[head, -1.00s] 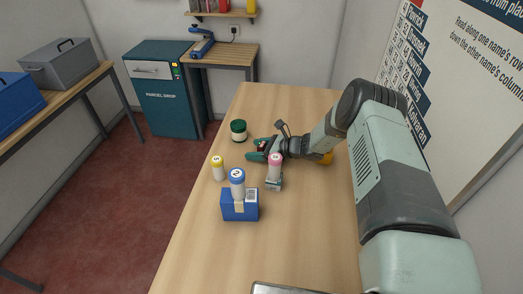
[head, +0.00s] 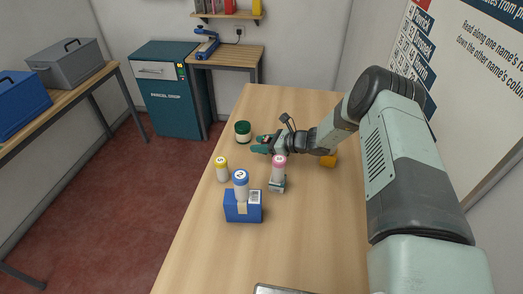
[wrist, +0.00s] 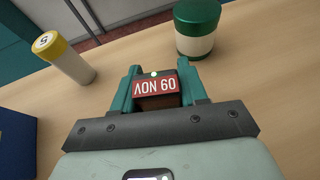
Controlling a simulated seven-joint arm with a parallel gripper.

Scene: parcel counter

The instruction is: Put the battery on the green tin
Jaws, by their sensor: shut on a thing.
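The battery (wrist: 155,87), a small dark block with a red label and a pale spot on its top edge, is between my gripper's teal fingers (wrist: 158,76). The label's print appears upside down in the wrist view. In the head view my gripper (head: 261,146) is just right of and nearer than the green tin, and the fingers hide most of the battery. The green tin (head: 243,132) is a round jar with a green lid and cream band, upright on the counter. It also shows beyond the right finger in the wrist view (wrist: 195,38), apart from the battery.
A yellow-capped white cylinder (head: 221,169) stands near the left edge. A blue-capped cylinder (head: 241,185) is at a blue box (head: 243,208). A pink-capped cylinder (head: 279,169) is close below my arm. An orange thing (head: 328,160) is partly hidden. The far counter (head: 285,100) is clear.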

